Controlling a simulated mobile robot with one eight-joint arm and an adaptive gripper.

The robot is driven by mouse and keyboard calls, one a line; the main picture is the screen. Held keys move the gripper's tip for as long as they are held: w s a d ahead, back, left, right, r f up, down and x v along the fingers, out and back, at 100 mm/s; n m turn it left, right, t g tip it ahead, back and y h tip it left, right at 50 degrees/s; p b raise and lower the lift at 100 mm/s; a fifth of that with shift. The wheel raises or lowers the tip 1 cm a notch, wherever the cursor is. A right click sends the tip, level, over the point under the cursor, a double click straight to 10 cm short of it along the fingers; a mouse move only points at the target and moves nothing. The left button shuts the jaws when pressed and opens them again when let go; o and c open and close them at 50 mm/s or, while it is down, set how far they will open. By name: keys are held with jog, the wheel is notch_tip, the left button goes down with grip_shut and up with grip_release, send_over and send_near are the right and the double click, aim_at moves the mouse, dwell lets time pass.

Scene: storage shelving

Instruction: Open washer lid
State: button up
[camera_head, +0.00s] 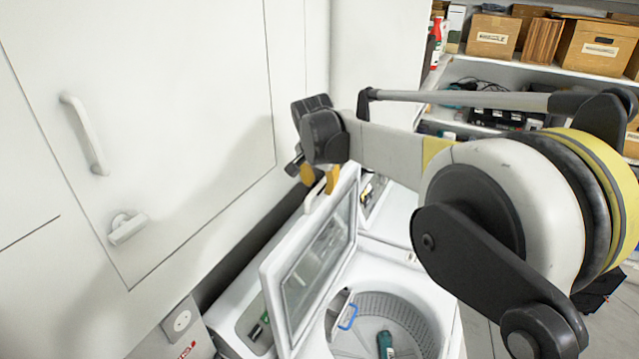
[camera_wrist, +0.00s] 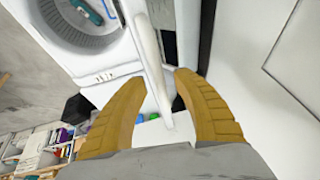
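The white washer (camera_head: 385,260) stands at the lower middle of the head view, its round drum uncovered. Its lid (camera_head: 268,290), a white frame with a grey window, is raised steeply at the drum's left side. My gripper (camera_head: 321,184) is at the lid's upper edge. In the wrist view the yellow fingers of my gripper (camera_wrist: 161,78) are spread apart. The lid's edge (camera_wrist: 148,50) shows as a white bar running between them, with a gap beside the right finger. Whether the left finger touches it is unclear.
A teal object (camera_head: 385,344) lies in the drum, and a blue-handled item (camera_head: 348,317) is near its rim. A white cabinet (camera_head: 150,120) with a handle (camera_head: 84,135) fills the left. Shelving with cardboard boxes (camera_head: 493,36) stands at the back right.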

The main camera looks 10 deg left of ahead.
grip_shut()
jog(key=shift+d, duration=0.1)
jog(key=s+d+f+y+b, duration=0.1)
jog(key=s+d+b, duration=0.1)
jog(key=d, duration=0.5)
jog(key=s+d+f+y+b, duration=0.1)
jog(key=s+d+b, duration=0.1)
jog(key=d, duration=0.5)
jog(key=shift+s+d+m+t+b, duration=0.3)
jog(key=shift+d, duration=0.05)
